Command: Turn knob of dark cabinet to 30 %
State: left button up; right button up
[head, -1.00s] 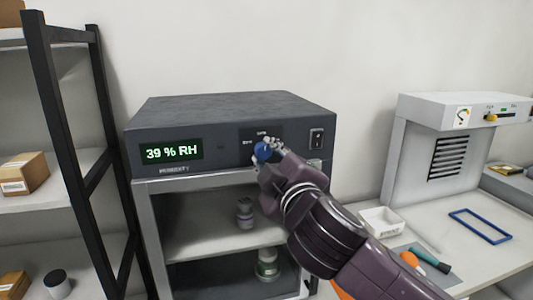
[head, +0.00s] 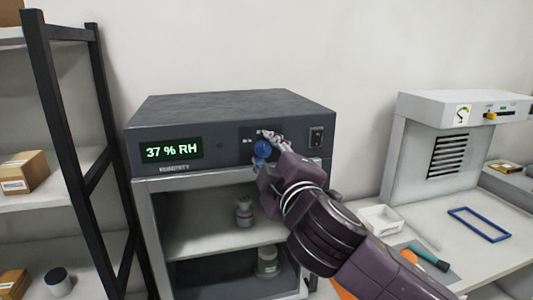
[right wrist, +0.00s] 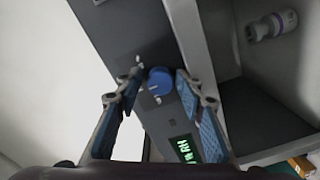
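The dark cabinet (head: 230,105) stands in the middle of the head view. Its green display (head: 172,150) reads 37 % RH. The blue knob (head: 262,149) is on its front panel, partly covered by my right gripper (head: 268,142). The knob's pointer and the scale marks are too small to read. My left gripper is not in view.
A black power switch (head: 316,137) is right of the knob. Bottles (head: 244,211) stand inside the cabinet below. A shelf rack (head: 62,140) with boxes is at left. At right, a table (head: 480,262) holds a white tray (head: 381,219), a blue frame (head: 479,224) and a grey device (head: 432,135).

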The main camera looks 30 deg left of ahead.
dwell(0.3)
jog(key=v, duration=0.8)
dwell(0.6)
